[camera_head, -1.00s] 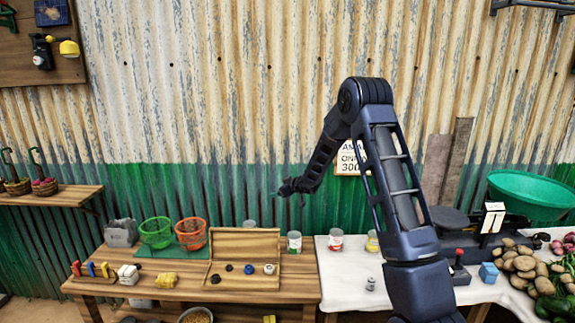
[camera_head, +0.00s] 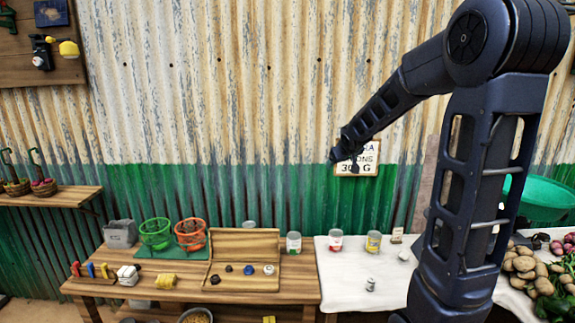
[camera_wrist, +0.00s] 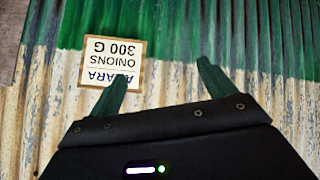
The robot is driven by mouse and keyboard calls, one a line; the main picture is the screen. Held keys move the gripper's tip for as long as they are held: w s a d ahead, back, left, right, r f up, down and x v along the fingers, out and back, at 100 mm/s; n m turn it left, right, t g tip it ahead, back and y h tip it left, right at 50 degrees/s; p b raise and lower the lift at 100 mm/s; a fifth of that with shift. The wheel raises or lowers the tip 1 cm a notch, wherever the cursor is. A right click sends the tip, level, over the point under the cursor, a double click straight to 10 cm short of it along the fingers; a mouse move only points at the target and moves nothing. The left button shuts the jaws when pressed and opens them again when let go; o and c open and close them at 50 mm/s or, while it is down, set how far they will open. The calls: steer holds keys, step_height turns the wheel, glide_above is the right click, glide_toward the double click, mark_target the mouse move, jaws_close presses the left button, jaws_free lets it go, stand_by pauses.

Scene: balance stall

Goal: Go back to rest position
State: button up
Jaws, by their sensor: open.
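My gripper (camera_wrist: 162,70) shows in the wrist view with its two dark green fingers spread apart and nothing between them. Behind the fingers are the corrugated wall and a framed sign (camera_wrist: 112,62), upside down in that view, reading "ONIONS 300 G". In the head view my gripper (camera_head: 338,156) is small and dark, in front of the left edge of the same sign (camera_head: 365,160), well above the tables. My raised arm hides part of the right-hand table and the green pan behind it.
The wooden table (camera_head: 180,292) holds a green basket (camera_head: 156,236), an orange basket (camera_head: 191,236) and an open wooden box (camera_head: 243,245) with small weights. The white-covered table (camera_head: 340,290) holds several cans, a small metal weight (camera_head: 370,285) and potatoes (camera_head: 522,264). The air above the left table is clear.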

steer(key=s+d+r+m+g, duration=0.1)
steer(key=s+d, duration=0.3)
steer(key=s, duration=1)
steer(key=s+d+r+m+g+h, duration=0.1)
steer(key=s+d+m+g, duration=0.1)
steer(key=s, duration=1.2)
steer(key=shift+s+d+r+m+g, duration=0.15)
steer(key=shift+s+d+m+g, duration=0.2)
steer(key=shift+d, duration=0.55)
steer(key=shift+o, duration=0.5)
steer(key=s+f+g, duration=0.1)
steer(key=s, duration=0.6)
steer(key=shift+s+a+f+m+y, duration=0.25)
steer(key=shift+s+f+m+y, duration=0.05)
steer(key=shift+s+m, duration=0.05)
